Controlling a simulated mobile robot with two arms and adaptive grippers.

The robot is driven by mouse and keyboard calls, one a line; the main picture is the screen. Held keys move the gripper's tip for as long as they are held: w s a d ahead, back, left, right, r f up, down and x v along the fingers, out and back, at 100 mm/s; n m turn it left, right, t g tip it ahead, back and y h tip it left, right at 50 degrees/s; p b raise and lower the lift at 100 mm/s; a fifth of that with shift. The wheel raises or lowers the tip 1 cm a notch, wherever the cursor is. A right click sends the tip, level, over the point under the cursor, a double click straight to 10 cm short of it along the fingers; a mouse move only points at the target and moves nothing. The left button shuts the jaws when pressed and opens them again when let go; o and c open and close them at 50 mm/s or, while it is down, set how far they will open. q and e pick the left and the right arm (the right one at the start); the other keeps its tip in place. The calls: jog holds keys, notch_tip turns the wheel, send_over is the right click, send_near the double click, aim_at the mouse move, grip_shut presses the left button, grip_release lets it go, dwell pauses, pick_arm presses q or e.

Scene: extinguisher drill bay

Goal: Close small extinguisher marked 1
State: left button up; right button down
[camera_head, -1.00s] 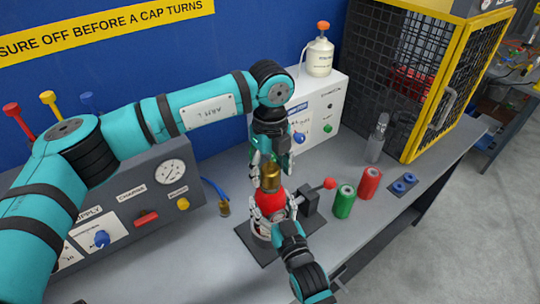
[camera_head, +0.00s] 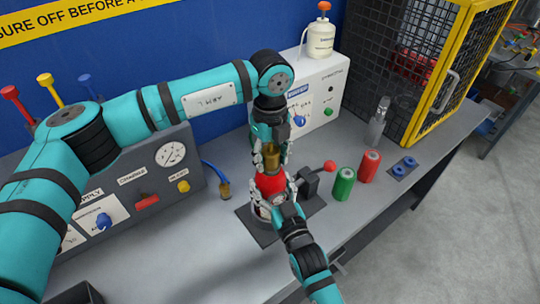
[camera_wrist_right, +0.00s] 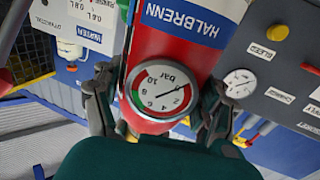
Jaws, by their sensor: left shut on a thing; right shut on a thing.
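The small red extinguisher (camera_head: 268,184) stands upright on a dark base plate (camera_head: 313,209) on the bench. A brass cap (camera_head: 271,160) sits at its top. My left gripper (camera_head: 271,153) comes down from above and is shut on the brass cap. My right gripper (camera_head: 275,198) is shut around the extinguisher body from the front. In the right wrist view, its fingers (camera_wrist_right: 158,105) lie on both sides of the red body (camera_wrist_right: 170,65), which carries a blue and white label and a round pressure gauge (camera_wrist_right: 162,91). A number 1 is not readable.
A clamp block (camera_head: 309,183) with a red knob is beside the extinguisher. Green (camera_head: 343,184) and red (camera_head: 369,166) cylinders stand to its right. A grey charging panel (camera_head: 150,185) is at left, a white unit (camera_head: 325,105) behind, and a yellow-framed cage (camera_head: 445,75) at back right.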

aim_at(271, 143)
pick_arm(q)
jog(key=m, duration=0.6)
jog(key=shift+m, duration=0.3)
jog(key=m, duration=2.1)
jog(key=shift+f, duration=0.1)
jog(key=o, duration=1.3)
jog(key=shift+r, duration=2.3)
jog(key=shift+c, duration=0.5)
